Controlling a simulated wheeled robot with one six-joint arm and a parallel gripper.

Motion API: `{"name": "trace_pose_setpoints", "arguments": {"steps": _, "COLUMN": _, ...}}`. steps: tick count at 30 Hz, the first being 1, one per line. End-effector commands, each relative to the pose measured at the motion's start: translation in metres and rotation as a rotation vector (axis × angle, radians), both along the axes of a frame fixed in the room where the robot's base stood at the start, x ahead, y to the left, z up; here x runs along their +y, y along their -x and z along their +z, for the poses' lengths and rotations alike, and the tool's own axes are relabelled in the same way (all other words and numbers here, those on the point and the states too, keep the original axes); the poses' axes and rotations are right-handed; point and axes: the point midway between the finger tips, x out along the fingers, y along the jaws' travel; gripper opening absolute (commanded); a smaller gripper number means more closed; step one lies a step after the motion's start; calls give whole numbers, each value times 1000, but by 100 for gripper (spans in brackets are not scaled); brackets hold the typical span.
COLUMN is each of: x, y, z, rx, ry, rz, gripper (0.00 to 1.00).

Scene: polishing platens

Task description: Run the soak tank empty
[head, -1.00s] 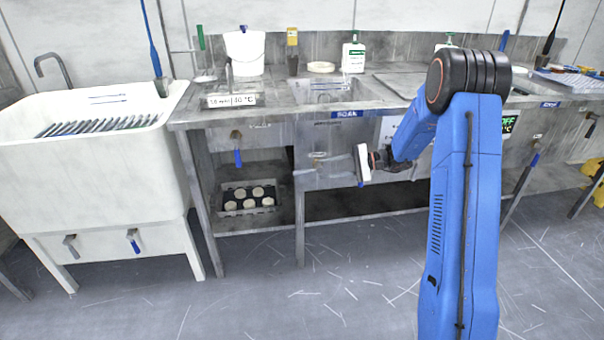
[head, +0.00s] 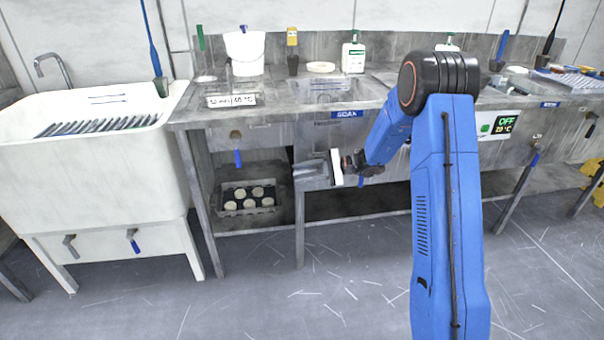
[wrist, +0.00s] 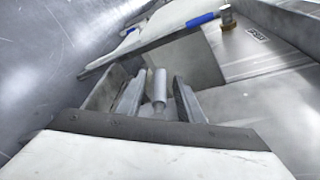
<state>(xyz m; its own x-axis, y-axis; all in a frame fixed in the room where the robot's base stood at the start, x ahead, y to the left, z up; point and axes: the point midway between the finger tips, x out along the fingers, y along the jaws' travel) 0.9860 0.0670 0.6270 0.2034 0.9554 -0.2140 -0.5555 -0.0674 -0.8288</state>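The soak tank (head: 320,137) is the steel basin in the bench with a blue label reading SOAK on its front edge. My gripper (head: 300,173) is in front of and below that label, pointing left. A blue lever (head: 361,181) hangs just right of my gripper, partly behind my arm; its fitting is hidden. In the wrist view my fingers (wrist: 158,98) stand apart, with a pale grey rod (wrist: 160,84) showing between them. I cannot tell what the rod belongs to or whether the fingers touch it. The water level in the tank is not visible.
Another blue lever (head: 238,158) hangs on the left bench section, above a tray of pale discs (head: 245,208). A white sink (head: 90,170) stands at left. A display (head: 507,124) reads OFF at right. A white bucket (head: 245,52) stands on the bench. The floor in front is clear.

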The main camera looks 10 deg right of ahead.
Motion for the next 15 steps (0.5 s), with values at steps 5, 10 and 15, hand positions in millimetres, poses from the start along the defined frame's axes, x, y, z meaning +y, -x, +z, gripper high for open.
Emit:
{"name": "trace_pose_setpoints", "arguments": {"steps": 5, "x": 0, "y": 0, "z": 0, "rx": 0, "ry": 0, "rz": 0, "gripper": 0}}
{"name": "trace_pose_setpoints", "arguments": {"steps": 10, "x": 0, "y": 0, "z": 0, "rx": 1, "ry": 2, "rz": 0, "gripper": 0}}
{"name": "trace_pose_setpoints", "arguments": {"steps": 15, "x": 0, "y": 0, "z": -2, "rx": 0, "ry": 28, "rz": 1, "gripper": 0}}
